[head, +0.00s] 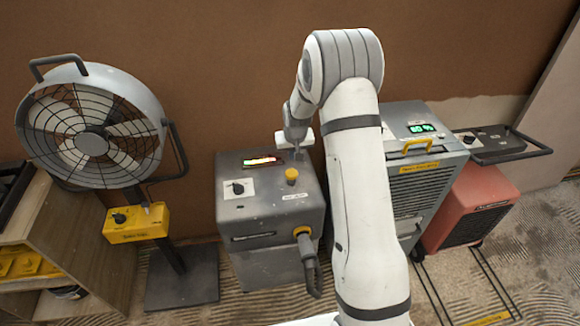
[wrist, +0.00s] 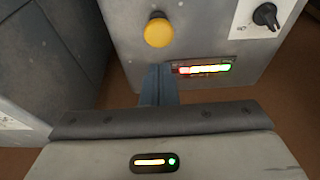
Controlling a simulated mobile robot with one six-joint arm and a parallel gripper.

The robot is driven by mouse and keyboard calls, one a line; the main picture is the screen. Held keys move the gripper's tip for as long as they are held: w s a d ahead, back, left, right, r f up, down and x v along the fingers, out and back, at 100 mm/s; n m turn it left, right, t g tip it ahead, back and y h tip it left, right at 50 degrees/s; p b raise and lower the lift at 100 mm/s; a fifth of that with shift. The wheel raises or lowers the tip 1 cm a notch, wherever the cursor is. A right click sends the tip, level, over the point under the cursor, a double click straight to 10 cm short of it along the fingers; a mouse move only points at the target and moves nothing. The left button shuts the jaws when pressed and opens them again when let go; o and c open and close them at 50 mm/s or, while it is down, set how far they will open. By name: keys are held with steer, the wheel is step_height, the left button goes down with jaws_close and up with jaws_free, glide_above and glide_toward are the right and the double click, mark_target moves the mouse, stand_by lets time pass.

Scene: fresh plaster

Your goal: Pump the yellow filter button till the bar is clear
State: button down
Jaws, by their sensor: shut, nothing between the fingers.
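The yellow button (head: 291,174) stands up from the top of a grey machine (head: 240,210); it also shows as a round knob in the wrist view (wrist: 158,32). The light bar (head: 262,160) is lit beside it, with red, pale yellow and green parts; in the wrist view the bar (wrist: 203,69) glows mostly pale yellow to white, green at one end. My gripper (head: 298,155) is shut and empty, at the far side of the button. In the wrist view my fingers (wrist: 160,70) appear just below the button, apart from it, and next to the bar's end.
A black dial (head: 236,188) sits on the machine, and a hose (head: 308,260) hangs from its front. A fan (head: 92,135) stands left. A grey unit (head: 425,165) and a red unit (head: 472,205) stand right. The brown wall is close behind.

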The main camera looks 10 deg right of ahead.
mark_target(292, 175)
steer(key=x, duration=0.2)
steer(key=p+x, duration=0.1)
steer(key=x, duration=0.2)
steer(key=s+p+x, duration=0.1)
steer(key=x, duration=0.1)
steer(key=shift+w+f, duration=0.1)
steer(key=shift+f, duration=0.45)
steer(key=shift+f, duration=0.1)
step_height(292, 175, down, 3)
steer(key=b, duration=0.3)
steer(key=shift+b, duration=0.3)
steer(key=shift+r+p, duration=0.35)
steer(key=shift+r, duration=0.3)
steer(key=b+v, duration=0.1)
steer(key=v, duration=1.2)
steer(key=shift+w+r, duration=0.2)
steer(key=shift+w, duration=0.2)
steer(key=shift+r, duration=0.1)
